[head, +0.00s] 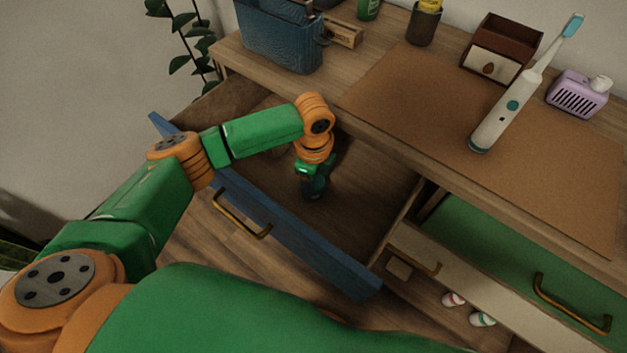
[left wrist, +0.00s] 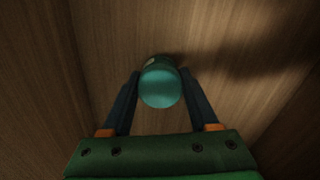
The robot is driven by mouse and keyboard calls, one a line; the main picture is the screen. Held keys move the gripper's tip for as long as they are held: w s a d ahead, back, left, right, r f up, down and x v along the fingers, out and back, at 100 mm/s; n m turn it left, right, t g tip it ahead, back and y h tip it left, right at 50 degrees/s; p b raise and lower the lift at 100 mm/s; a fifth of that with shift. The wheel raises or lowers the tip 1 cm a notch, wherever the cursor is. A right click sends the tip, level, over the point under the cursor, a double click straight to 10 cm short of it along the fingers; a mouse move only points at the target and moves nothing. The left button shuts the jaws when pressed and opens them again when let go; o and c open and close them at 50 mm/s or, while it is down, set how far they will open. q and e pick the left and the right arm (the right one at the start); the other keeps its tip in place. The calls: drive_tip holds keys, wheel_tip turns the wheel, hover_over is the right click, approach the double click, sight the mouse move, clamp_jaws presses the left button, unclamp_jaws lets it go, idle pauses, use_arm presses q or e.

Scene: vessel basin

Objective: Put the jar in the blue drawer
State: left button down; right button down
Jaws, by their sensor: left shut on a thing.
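The blue drawer (head: 310,258) is pulled open, with its blue front and brass handle facing out and a wooden floor inside. My left gripper (head: 314,192) reaches down into the drawer space, behind the front panel. In the left wrist view, the jar (left wrist: 160,86) has a round teal top and sits between the two fingers of my left gripper (left wrist: 160,92), which is shut on it. Wooden drawer surfaces surround it there. I cannot tell whether the jar's base touches the drawer floor. In the head view the jar is hard to separate from the dark gripper. My right gripper is not in view.
The desk top above holds a blue basket (head: 280,38), a toothbrush (head: 510,100), a small brown box (head: 500,50) and a purple container (head: 577,95).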

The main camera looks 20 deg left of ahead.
use_arm(q)
drive_tip(key=shift+c, duration=0.8)
unclamp_jaws()
wheel_tip(320, 180, up, 12)
drive_tip(key=p, duration=0.1)
drive_tip(key=shift+r+p, duration=0.15)
drive_tip(key=shift+p, duration=0.2)
